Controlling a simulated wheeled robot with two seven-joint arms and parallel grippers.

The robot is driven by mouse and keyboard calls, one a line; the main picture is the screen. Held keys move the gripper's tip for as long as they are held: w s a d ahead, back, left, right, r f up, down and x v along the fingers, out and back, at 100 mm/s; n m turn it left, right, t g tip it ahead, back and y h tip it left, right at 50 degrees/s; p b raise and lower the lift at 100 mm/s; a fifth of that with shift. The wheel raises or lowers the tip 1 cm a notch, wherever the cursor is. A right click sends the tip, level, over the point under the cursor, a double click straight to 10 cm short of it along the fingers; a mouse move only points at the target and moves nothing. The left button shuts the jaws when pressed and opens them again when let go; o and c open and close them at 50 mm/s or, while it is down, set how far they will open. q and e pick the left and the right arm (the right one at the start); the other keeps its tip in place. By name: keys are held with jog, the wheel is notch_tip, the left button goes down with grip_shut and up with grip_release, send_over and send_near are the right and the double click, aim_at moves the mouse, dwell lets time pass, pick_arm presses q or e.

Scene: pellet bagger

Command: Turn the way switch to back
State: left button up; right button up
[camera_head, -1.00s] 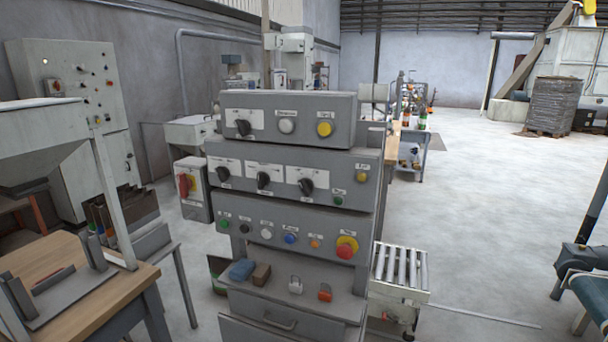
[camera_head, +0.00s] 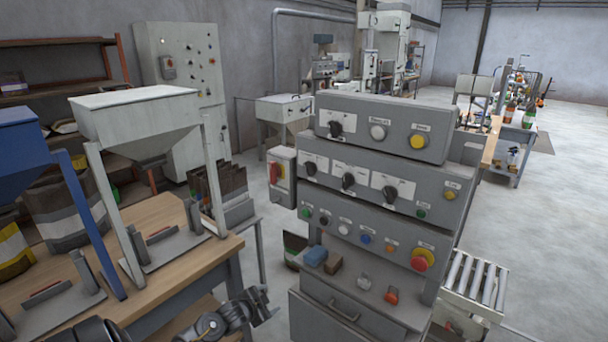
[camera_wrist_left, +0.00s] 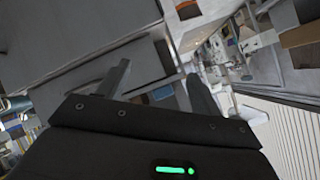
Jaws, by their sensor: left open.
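The grey control console (camera_head: 375,200) stands in the middle of the head view. Its top panel has one black rotary switch (camera_head: 336,129); its middle panel has three more, a left one (camera_head: 311,168), a middle one (camera_head: 348,181) and a right one (camera_head: 390,193), each with a white label plate. The labels are too small to read, so I cannot tell which is the way switch. My left gripper (camera_head: 264,300) is low, left of the console's lower drawers and apart from the switches. In the left wrist view its two fingers (camera_wrist_left: 163,84) are spread and empty. My right gripper is not in view.
A wooden bench (camera_head: 200,255) with a grey hopper (camera_head: 135,110) stands left of my gripper. A red emergency button (camera_head: 422,260) and several coloured buttons sit on the console's lower panel. A shelf below holds a blue block (camera_head: 315,256). A roller conveyor (camera_head: 475,283) stands at right.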

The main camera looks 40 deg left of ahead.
pick_arm(q)
jog(key=w+a+r+m+t+p, duration=0.1)
jog(key=w+r+t, duration=0.15)
jog(key=r, duration=0.85)
jog(key=w+r+m+t+p, duration=0.1)
jog(key=w+r+m, duration=0.15)
jog(key=r, duration=0.75)
jog(key=m+t+h+p, duration=0.2)
jog(key=m+t, duration=0.1)
send_near(306, 170)
jog(key=w+p, duration=0.3)
jog(key=w, duration=0.6)
jog(key=shift+a, duration=0.1)
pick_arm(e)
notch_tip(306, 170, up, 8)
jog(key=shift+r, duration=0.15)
pick_arm(q)
jog(key=shift+c, duration=0.3)
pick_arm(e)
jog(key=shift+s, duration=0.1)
pick_arm(q)
jog(key=shift+f, duration=0.1)
jog(key=c, duration=0.9)
